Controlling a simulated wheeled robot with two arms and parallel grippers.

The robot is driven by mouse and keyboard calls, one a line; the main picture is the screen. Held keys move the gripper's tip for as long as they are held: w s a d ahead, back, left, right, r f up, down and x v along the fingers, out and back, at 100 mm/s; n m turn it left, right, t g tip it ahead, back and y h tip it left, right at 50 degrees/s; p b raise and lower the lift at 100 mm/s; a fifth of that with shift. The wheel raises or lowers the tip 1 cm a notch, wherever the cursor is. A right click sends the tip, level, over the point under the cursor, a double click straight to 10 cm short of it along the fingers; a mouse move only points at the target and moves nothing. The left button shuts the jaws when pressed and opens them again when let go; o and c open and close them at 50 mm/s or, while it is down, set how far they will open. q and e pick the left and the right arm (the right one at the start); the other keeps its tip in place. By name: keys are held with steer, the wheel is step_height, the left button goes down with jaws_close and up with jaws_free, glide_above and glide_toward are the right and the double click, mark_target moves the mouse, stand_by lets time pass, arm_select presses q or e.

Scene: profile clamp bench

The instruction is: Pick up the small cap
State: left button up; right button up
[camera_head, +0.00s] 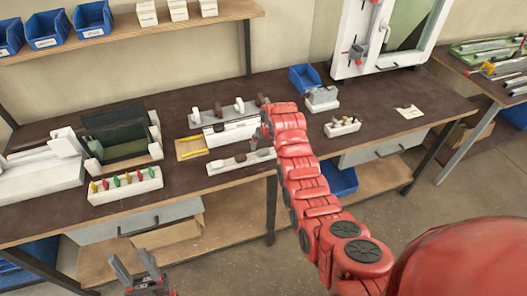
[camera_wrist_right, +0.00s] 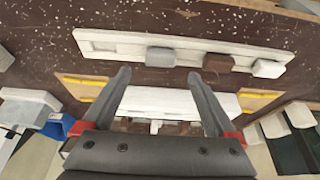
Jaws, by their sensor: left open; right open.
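A long white rail (camera_head: 225,165) on the front of the bench bears three small blocks: white (camera_head: 216,165), brown (camera_head: 240,158) and grey. In the right wrist view the same rail (camera_wrist_right: 115,42) shows a grey block (camera_wrist_right: 160,57), a brown block (camera_wrist_right: 218,62) and a white block (camera_wrist_right: 268,68). I cannot tell which is the small cap. My right gripper (camera_wrist_right: 159,75) is open and empty, its fingertips near the rail in that view, above a white profile (camera_wrist_right: 165,100). My left gripper (camera_head: 131,259) is open and empty, low in front of the bench.
Behind stands another rail with several blocks (camera_head: 238,104). A yellow-edged tray (camera_head: 190,149) lies left of the profile. A white holder with coloured pegs (camera_head: 126,184) and a dark green fixture (camera_head: 118,133) stand further left. A blue bin (camera_head: 304,78) stands at the back.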

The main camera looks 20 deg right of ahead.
mark_target(263, 150)
steer(key=shift+w+f+p, duration=0.1)
steer(key=shift+f+p, duration=0.1)
steer(key=shift+p, duration=0.15)
steer(key=shift+p+x, duration=0.5)
steer(key=shift+x, duration=0.35)
steer(key=shift+f, duration=0.3)
steer(key=shift+x, duration=0.9)
steer(key=c, duration=1.4)
